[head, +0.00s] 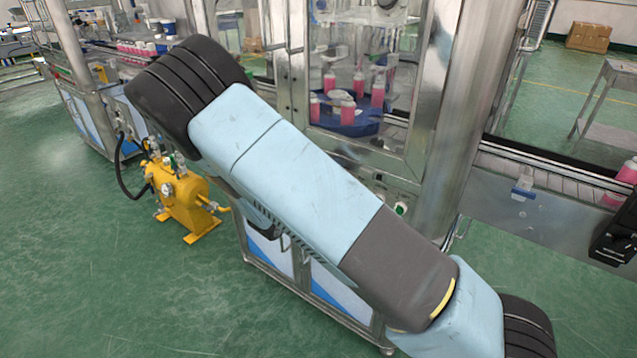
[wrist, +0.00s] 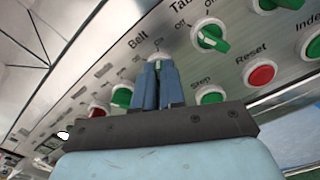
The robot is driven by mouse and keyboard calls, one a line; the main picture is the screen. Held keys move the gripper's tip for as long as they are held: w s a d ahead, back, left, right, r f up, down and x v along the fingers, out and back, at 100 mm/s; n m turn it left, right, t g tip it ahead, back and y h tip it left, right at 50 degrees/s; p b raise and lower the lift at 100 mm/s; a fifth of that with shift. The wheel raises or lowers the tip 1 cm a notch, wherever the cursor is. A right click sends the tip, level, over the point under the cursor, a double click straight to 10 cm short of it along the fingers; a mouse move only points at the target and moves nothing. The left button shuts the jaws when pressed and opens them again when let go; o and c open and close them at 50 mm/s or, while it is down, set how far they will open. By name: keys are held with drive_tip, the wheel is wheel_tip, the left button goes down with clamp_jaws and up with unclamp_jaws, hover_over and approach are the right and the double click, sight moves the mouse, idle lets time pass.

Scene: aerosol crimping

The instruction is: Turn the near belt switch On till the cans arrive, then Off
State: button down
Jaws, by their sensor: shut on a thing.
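The Belt switch (wrist: 158,62) is on a metal panel under the "Belt" label in the wrist view. My gripper (wrist: 157,72) has its two blue fingers shut on its green knob, with a sliver of green and the pale collar showing. Whether the knob points to On or Off cannot be told. In the head view my arm hides the gripper. Pink cans (head: 378,92) stand around a blue turntable (head: 345,127) behind clear panels. More pink cans (head: 628,172) are on the belt (head: 560,172) at the right edge.
The Table switch (wrist: 210,36) sits close to the right of my fingers. Green Step (wrist: 210,95) and red Reset (wrist: 261,75) buttons are nearby, with another green button (wrist: 121,97) to the left. A yellow tank (head: 185,195) stands on the floor.

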drive_tip(key=shift+s+f+m, duration=0.1)
drive_tip(key=shift+m, duration=0.2)
drive_tip(key=c, duration=1.2)
unclamp_jaws()
drive_tip(key=v, duration=1.3)
drive_tip(key=shift+s+a, duration=0.2)
drive_tip(key=shift+s, duration=0.1)
drive_tip(key=s+d+r+m+g+y, duration=0.1)
drive_tip(key=s+d+r+m+g, duration=0.2)
drive_tip(key=d+r+m+g, duration=0.6)
drive_tip(key=s+d+r+m+g+y, duration=0.1)
drive_tip(key=s+d+r+m+g, duration=0.15)
drive_tip(key=d+r, duration=0.7)
drive_tip(key=s+d+r+m+t+y, duration=0.1)
drive_tip(key=s+d+r+m+y, duration=0.2)
drive_tip(key=s+r, duration=0.1)
drive_tip(key=s+d+r+m+t+y, duration=0.1)
drive_tip(key=s+d+r+m+y, duration=0.2)
drive_tip(key=s, duration=0.4)
drive_tip(key=s+d+r+m+t+y, duration=0.1)
drive_tip(key=s+d+r+m+y, duration=0.2)
drive_tip(key=s+d+r+m, duration=0.1)
drive_tip(key=shift+s+d+r+m, duration=0.2)
drive_tip(key=shift+s+d, duration=0.15)
drive_tip(key=shift+s, duration=0.3)
drive_tip(key=shift+s+d+r+m, duration=0.15)
drive_tip(key=shift+s+d, duration=0.2)
drive_tip(key=shift+s, duration=0.25)
